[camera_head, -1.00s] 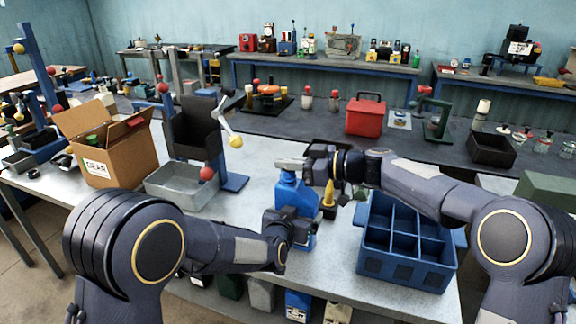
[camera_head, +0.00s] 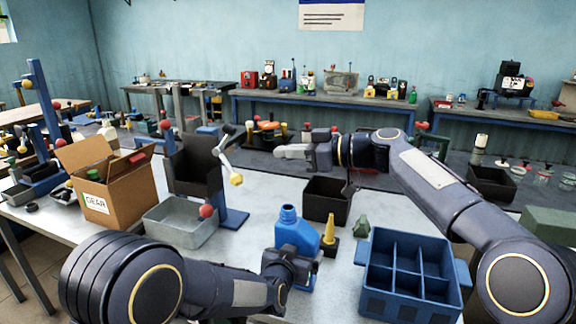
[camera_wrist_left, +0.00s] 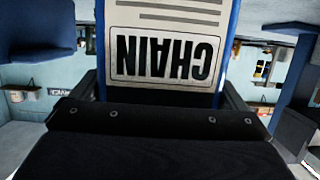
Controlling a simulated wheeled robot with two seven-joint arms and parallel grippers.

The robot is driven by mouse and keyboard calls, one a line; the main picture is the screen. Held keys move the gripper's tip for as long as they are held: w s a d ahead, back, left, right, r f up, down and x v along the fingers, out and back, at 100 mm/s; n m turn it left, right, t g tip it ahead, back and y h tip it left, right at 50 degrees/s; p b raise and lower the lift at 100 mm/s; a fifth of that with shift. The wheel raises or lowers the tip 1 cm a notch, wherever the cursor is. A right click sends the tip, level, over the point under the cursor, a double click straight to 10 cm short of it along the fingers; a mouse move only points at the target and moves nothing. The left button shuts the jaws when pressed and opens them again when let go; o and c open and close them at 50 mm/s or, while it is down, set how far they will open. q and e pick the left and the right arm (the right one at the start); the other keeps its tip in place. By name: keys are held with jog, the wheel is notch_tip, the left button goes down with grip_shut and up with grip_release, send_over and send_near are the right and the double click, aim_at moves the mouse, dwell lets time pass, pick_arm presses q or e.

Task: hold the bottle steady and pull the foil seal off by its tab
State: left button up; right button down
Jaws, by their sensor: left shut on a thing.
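The blue bottle (camera_head: 294,236) stands upright on the grey bench, its round neck on top. No foil or tab can be made out on the neck at this size. My left gripper (camera_head: 291,262) is shut on the bottle's lower body. In the left wrist view a pale label reading "CHAIN" upside down (camera_wrist_left: 165,58) fills the space between the fingers. My right gripper (camera_head: 293,151) is raised above and behind the bottle, clear of it, pointing left. Pale grey shows at its tip; I cannot tell whether that is fingers or something held.
A blue divided crate (camera_head: 370,303) stands right of the bottle. A yellow-tipped funnel-like piece (camera_head: 330,232) and a small green piece (camera_head: 362,226) stand close by. A black bin (camera_head: 327,207) is behind, a metal tray (camera_head: 180,232) and cardboard box (camera_head: 108,195) to the left.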

jog(key=shift+r, duration=2.8)
pick_arm(q)
jog(key=o, duration=1.4)
jog(key=shift+c, duration=0.2)
